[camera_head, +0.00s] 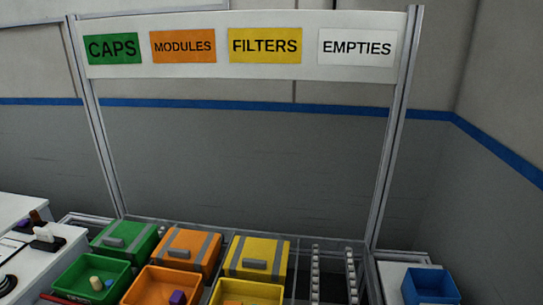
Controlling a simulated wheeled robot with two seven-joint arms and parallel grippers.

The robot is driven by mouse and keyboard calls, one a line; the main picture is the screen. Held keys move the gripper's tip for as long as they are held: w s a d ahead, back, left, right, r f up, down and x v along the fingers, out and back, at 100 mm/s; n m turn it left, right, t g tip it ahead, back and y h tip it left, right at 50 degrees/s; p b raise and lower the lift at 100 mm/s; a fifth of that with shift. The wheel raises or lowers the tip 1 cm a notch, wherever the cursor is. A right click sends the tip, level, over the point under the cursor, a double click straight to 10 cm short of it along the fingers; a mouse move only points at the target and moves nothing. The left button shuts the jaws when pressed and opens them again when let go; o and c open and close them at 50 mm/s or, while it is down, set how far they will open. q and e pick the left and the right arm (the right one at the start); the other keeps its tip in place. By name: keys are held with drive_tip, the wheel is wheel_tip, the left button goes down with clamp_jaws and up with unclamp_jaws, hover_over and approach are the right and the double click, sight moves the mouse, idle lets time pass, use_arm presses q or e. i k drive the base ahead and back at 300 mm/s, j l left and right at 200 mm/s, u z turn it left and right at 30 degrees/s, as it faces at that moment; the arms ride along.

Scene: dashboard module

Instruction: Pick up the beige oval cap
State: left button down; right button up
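A small beige rounded piece (96,283) lies in the open green bin (66,282) at the lower left, under the green CAPS sign (114,48). It looks like the beige oval cap, but it is too small to make out its exact shape. Neither of my grippers is in view.
An open orange bin (140,285) holds a purple block (178,297). An open yellow bin (222,291) is beside it. Lidded green (140,237), orange (207,243) and yellow (281,262) boxes stand behind. A blue bin (432,287) is at right.

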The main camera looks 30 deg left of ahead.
sight(97, 286)
drive_tip(key=u, duration=2.25)
